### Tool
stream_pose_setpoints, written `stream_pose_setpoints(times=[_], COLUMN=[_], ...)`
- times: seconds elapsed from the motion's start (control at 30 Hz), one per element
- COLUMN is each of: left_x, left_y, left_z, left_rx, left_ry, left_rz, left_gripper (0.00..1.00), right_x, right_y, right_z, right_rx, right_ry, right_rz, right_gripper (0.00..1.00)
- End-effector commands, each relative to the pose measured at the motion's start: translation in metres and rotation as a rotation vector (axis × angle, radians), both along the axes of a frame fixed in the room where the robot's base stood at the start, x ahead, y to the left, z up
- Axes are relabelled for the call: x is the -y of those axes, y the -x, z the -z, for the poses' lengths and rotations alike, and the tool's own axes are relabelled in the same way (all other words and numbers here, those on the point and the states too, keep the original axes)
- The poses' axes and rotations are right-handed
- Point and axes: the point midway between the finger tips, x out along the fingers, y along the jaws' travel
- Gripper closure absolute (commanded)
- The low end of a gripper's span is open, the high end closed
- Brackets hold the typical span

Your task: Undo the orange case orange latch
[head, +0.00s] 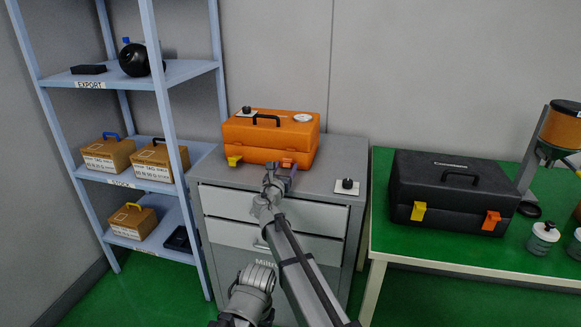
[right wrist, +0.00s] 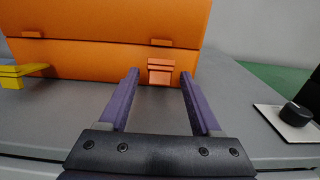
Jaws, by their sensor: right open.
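The orange case (head: 268,135) stands closed on the grey cabinet, and its front also shows in the right wrist view (right wrist: 100,60). Its orange latch (head: 288,161) is at the right of the front. In the right wrist view this latch (right wrist: 161,66) sits below a small lid catch, with a gap between them. The yellow latch (head: 234,160) is at the left and sticks outward in the right wrist view (right wrist: 22,72). My right gripper (head: 281,170) is open and empty in front of the orange latch; its fingertips (right wrist: 160,76) lie either side of it. Contact cannot be told.
A black knob on a white plate (head: 346,186) sits on the cabinet (head: 330,200) to the right. A black case (head: 453,188) with yellow and orange latches stands on the green table (head: 384,225). A blue shelf (head: 190,72) is close on the left.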

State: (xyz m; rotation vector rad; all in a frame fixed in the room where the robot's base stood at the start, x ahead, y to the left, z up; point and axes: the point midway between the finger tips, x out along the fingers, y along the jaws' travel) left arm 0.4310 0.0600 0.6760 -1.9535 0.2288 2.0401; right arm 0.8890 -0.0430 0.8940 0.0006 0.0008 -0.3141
Motion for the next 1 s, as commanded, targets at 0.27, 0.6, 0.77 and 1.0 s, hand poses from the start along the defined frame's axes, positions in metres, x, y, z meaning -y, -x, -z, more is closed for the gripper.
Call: stream_pose_setpoints(times=[0.27, 0.6, 0.77, 1.0], left_x=[0.0000, 0.0000, 0.0000, -0.0001], left_y=[0.0001, 0.0001, 0.0001, 0.0001], left_z=[0.0000, 0.0000, 0.0000, 0.0006], left_rx=[0.000, 0.000, 0.000, 0.000], left_ry=[0.000, 0.000, 0.000, 0.000], left_rz=[0.000, 0.000, 0.000, 0.000], left_gripper=[0.35, 0.35, 0.35, 0.35], right_x=[-0.0002, -0.0001, -0.0001, -0.0001], right_y=[-0.0014, -0.0014, -0.0013, -0.0013], right_z=[0.0000, 0.0000, 0.0000, 0.0004], right_rx=[0.000, 0.000, 0.000, 0.001], right_ry=[0.000, 0.000, 0.000, 0.000], right_rz=[0.000, 0.000, 0.000, 0.000], right_gripper=[0.36, 0.74, 0.92, 1.00])
